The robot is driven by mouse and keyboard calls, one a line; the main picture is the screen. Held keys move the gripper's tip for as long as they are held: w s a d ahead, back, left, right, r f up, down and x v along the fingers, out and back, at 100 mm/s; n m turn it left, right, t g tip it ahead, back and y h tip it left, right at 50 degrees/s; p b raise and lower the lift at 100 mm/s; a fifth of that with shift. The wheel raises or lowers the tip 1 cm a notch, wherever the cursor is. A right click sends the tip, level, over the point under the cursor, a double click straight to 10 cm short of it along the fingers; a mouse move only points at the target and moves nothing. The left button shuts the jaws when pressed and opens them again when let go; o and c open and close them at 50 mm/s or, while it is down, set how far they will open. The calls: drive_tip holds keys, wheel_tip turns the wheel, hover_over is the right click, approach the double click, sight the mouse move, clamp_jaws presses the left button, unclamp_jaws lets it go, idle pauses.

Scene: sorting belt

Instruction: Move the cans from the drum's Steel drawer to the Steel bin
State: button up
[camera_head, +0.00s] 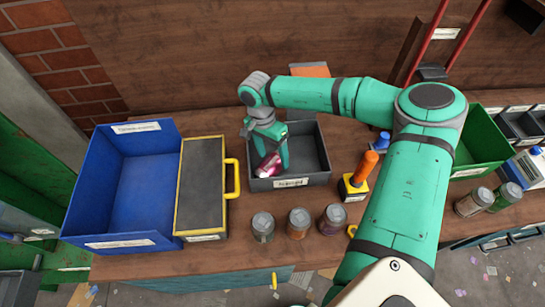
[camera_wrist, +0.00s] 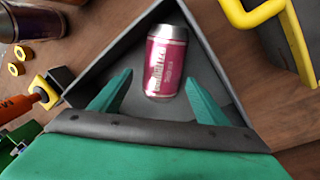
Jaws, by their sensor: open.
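A pink-and-silver can (camera_head: 267,166) is inside an open dark grey bin (camera_head: 318,180) near its left side. The bin's front label is too small to read. My gripper (camera_head: 270,148) is over the bin, pointing down. In the wrist view the can (camera_wrist: 166,62) lies between and beyond the open green fingers (camera_wrist: 159,78), with a gap on each side. Three cans stand on the table before the bin: a grey one (camera_head: 263,227), a brownish one (camera_head: 299,223) and a purple one (camera_head: 333,219). I cannot make out a drum or its Steel drawer.
Left of the bin are a yellow-edged dark box (camera_head: 203,180) with a yellow handle and a large blue bin (camera_head: 140,190). An orange-handled tool (camera_head: 362,172) stands to the right. Two more cans (camera_head: 473,202) stand beyond my arm, near a green bin (camera_head: 482,145).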

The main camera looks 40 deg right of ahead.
drive_tip(key=v, duration=1.1)
drive_tip(key=shift+w+r, duration=0.15)
drive_tip(key=shift+r, duration=0.1)
